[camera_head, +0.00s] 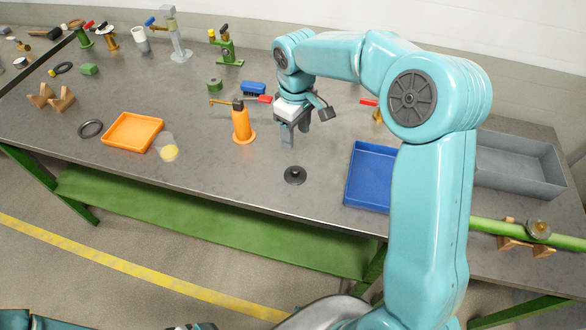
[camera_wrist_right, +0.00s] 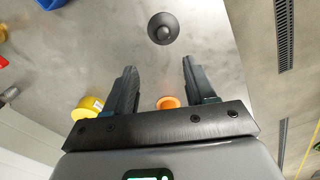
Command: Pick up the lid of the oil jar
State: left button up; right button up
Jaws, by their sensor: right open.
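A round black lid with a raised knob (camera_head: 295,175) lies flat on the grey workbench, near its front edge. It also shows at the top of the right wrist view (camera_wrist_right: 163,28), beyond the fingertips. A see-through jar with yellow contents (camera_head: 168,152), which looks like the oil jar, stands to the left beside an orange tray. My right gripper (camera_head: 296,136) is open and empty, above the bench and behind the lid, pointing down. In the wrist view its two fingers (camera_wrist_right: 159,66) are spread and apart from the lid. Only a dark sliver at the bottom edge may be my left gripper.
A blue tray (camera_head: 352,190) is to the right, partly behind my right arm, with a grey bin (camera_head: 545,185) beyond. The bench around the lid is clear.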

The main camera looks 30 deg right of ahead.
send_over(294, 168)
jog(key=f, duration=0.6)
jog(key=shift+s+d+f, duration=0.2)
jog(key=shift+d+f, duration=0.05)
jog(key=shift+d, duration=0.15)
jog(key=shift+w+f, duration=0.1)
jog(key=shift+f, duration=0.2)
jog(key=f, duration=0.1)
jog(key=f+p, duration=0.1)
jog(key=f, duration=0.2)
jog(key=shift+a+f+p, duration=0.25)
jog(key=shift+a+p, duration=0.1)
jog(key=shift+p, duration=0.05)
jog(key=shift+w+f, duration=0.15)
jog(key=shift+f, duration=0.3)
jog(key=shift+c, duration=0.6)
jog(key=shift+r, duration=0.1)
grip_shut()
